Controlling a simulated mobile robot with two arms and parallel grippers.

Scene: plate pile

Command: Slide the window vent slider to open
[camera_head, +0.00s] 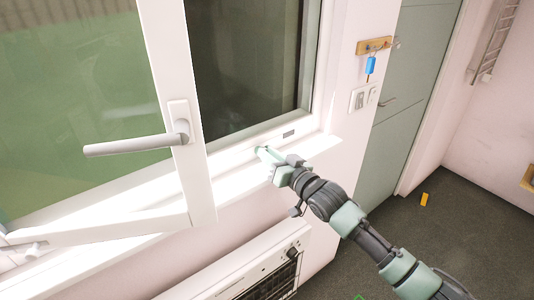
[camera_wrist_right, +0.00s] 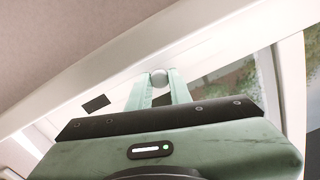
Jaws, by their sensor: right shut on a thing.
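The window vent slider is a small round light-grey knob (camera_wrist_right: 159,74) on the white lower window frame. In the right wrist view it sits between the tips of my right gripper (camera_wrist_right: 159,88), whose green fingers are shut on it. In the head view my right gripper (camera_head: 263,151) touches the lower window frame and hides the knob. A dark vent slot (camera_head: 288,133) shows on the frame just right of the fingertips; it also shows in the right wrist view (camera_wrist_right: 96,103). My left gripper is in neither view.
A tilted-open window sash (camera_head: 184,80) with a grey handle (camera_head: 135,145) stands left of my right gripper. A white heater (camera_head: 240,268) is below the sill. A key rack (camera_head: 374,45) with a blue tag (camera_head: 370,65) hangs at right. The dark floor (camera_head: 470,210) is mostly clear.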

